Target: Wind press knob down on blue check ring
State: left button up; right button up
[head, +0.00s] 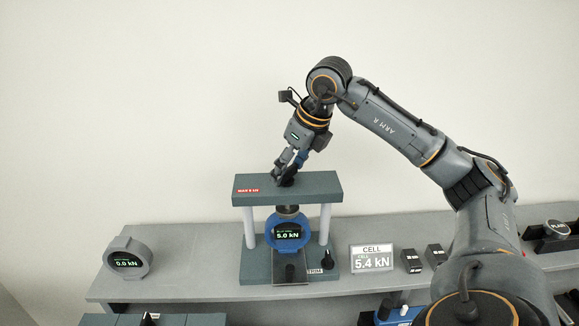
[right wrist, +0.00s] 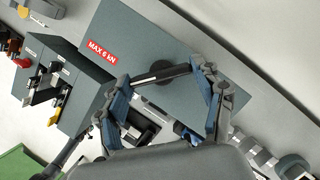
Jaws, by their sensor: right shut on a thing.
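The press (head: 289,187) has a dark grey top plate, two pale posts and a dark base. Its dark round knob (right wrist: 162,67), with a bar across it, sits on top of the plate, mostly hidden by my gripper in the head view. My right gripper (head: 285,176) reaches down from above and is shut on the knob; its blue-linked fingers stand at the bar's two ends in the right wrist view. The blue check ring (head: 287,243) stands upright in the press under the screw foot, which seems to touch it. Its display reads 5.0 kN. My left gripper is not in view.
A sign (head: 372,258) reads CELL 5.4 kN. A red label (right wrist: 101,51) reads MAX 6 kN. Small dark blocks (head: 411,261) stand right of the sign. The shelf left of the press is partly clear.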

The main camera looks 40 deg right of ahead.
jog(key=o, duration=1.2)
jog(key=shift+c, duration=0.2)
jog(key=v, duration=1.2)
jog(key=shift+w, duration=0.15)
